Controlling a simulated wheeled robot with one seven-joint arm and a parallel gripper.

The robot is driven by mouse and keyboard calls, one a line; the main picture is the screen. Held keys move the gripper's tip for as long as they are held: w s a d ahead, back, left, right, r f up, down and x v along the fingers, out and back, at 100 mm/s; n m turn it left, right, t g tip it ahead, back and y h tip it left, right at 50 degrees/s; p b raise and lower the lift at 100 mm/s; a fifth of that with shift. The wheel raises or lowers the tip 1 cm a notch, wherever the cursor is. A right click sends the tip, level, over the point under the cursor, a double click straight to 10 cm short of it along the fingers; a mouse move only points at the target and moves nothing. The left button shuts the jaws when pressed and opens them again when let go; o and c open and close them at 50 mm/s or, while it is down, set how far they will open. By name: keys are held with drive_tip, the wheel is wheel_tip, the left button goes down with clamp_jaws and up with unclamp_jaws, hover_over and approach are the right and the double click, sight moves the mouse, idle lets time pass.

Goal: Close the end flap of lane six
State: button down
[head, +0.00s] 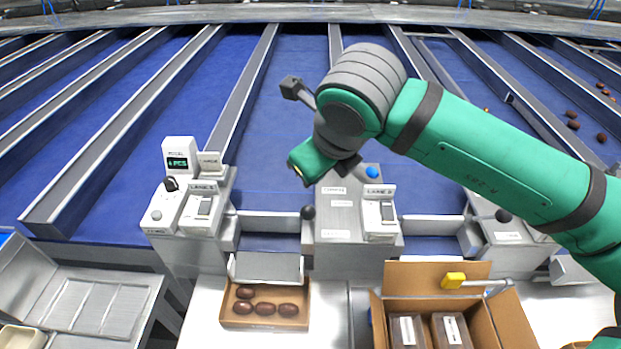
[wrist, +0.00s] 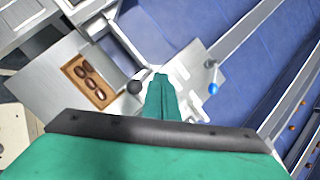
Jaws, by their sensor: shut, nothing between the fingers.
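My gripper (head: 307,181) is shut and empty, hanging above the consoles at the lane ends; its green fingers also show in the wrist view (wrist: 160,80). A black ball knob (head: 308,212) stands just below it, beside the middle console (head: 338,215). In the wrist view the knob (wrist: 135,87) is just left of the fingertips, with no clear contact. To its left, a pale crossbar (head: 268,222) spans the lane end. Below it, a grey metal plate (head: 267,267) slopes over a small carton (head: 265,321) holding several dark dates. The lane numbers are too small to read surely.
The left console (head: 190,215) carries a small display and a dark knob. An open carton (head: 393,270) with pale-labelled packs stands at lower right, beside a yellow-ended lever (head: 453,281). A metal tray (head: 85,300) lies at lower left.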

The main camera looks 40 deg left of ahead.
drive_tip(key=w+a+r+n+h, duration=0.1)
drive_tip(key=a+r+n+h, duration=0.1)
drive_tip(key=n, duration=1)
drive_tip(key=w+a+r+n+h, duration=0.1)
drive_tip(key=r+n+h, duration=0.15)
drive_tip(key=n, duration=1.05)
drive_tip(key=w+a+f+y, duration=0.1)
drive_tip(key=w+a+f, duration=0.15)
drive_tip(key=f, duration=0.75)
drive_tip(key=shift+s+d+r, duration=0.2)
drive_tip(key=shift+s+d, duration=0.5)
drive_tip(key=shift+s, duration=0.1)
drive_tip(key=shift+s+d+r, duration=0.2)
drive_tip(key=shift+s+d, duration=0.45)
drive_tip(key=shift+s, duration=0.1)
